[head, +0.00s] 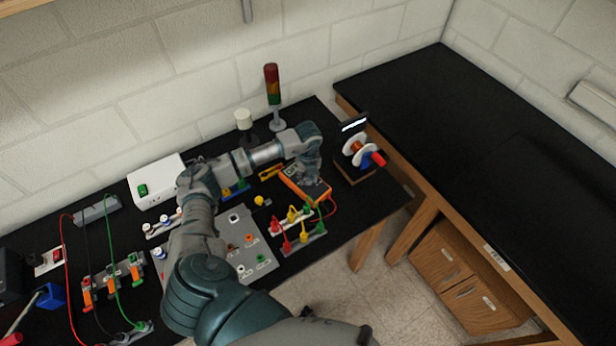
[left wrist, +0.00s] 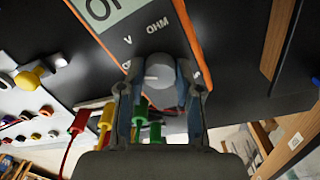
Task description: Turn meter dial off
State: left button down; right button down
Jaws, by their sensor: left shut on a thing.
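The meter (head: 322,197) is a dark, orange-edged box on the black bench. My left gripper (head: 308,178) is over it from above and hides much of its face. In the left wrist view, the meter's display (left wrist: 112,10) shows large letters starting "O", cut off by the frame edge. Below it are the face marks "V" and "OHM". The grey round dial (left wrist: 158,72) sits between the fingertips of my left gripper (left wrist: 156,82), which is shut on it. The dial's pointer direction is hard to make out. My right gripper is not in view.
Red, yellow and green plugs (head: 292,214) stand in a strip in front of the meter, with a red lead beside it. A spool stand (head: 357,160) is to the right. A signal tower (head: 272,95) stands behind. A grey panel (head: 245,250) lies left.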

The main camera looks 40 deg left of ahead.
aim_at(308, 179)
pick_arm(q)
jog(key=c, duration=0.8)
grip_release()
jog(key=shift+o, duration=0.2)
jog(key=shift+r, duration=0.25)
notch_tip(308, 179, up, 11)
jog(key=shift+r, duration=0.2)
jog(key=shift+f, duration=0.1)
